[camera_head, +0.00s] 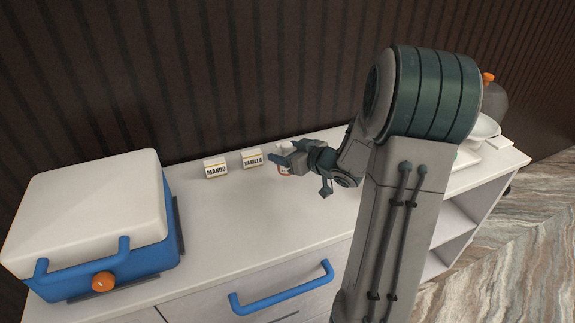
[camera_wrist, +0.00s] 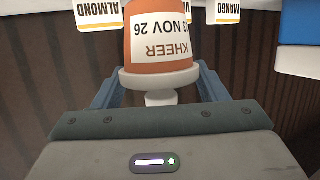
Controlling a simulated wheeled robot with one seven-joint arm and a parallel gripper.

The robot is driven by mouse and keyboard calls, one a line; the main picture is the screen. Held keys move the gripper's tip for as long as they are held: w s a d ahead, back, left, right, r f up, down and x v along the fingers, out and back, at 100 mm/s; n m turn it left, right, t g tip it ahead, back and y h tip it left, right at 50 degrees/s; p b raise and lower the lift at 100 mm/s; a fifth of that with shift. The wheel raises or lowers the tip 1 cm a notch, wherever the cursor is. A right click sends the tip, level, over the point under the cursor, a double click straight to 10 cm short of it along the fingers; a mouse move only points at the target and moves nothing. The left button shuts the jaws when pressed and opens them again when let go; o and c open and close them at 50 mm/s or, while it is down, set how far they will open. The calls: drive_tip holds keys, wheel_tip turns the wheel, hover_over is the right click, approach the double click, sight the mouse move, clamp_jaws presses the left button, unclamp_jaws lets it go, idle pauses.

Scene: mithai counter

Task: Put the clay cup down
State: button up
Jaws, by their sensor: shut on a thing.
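The clay cup (camera_wrist: 160,67) is orange-brown with a white label reading KHEER and a date, partly cut off. It is upside down in the wrist view, and a pale disc with a small stub shows at its lower end there. My gripper (camera_wrist: 158,88) is shut on it, one blue-grey finger on each side. In the head view, a small orange-and-white part of the cup (camera_head: 284,171) shows below my gripper (camera_head: 278,161), over the back of the white counter (camera_head: 225,220). I cannot tell whether the cup touches the counter.
The MANGO card (camera_head: 216,168) and VANILLA card (camera_head: 252,158) stand left of my gripper. An ALMOND card (camera_wrist: 99,14) shows in the wrist view. A blue-and-white box (camera_head: 95,220) stands at left. The counter's middle is clear.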

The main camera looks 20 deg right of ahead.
drive_tip(key=shift+w+a+f, duration=0.1)
drive_tip(key=shift+f, duration=2)
drive_tip(key=shift+f+b, duration=0.2)
drive_tip(key=shift+b, duration=0.2)
drive_tip(key=o, duration=1.1)
drive_tip(key=shift+c, duration=0.2)
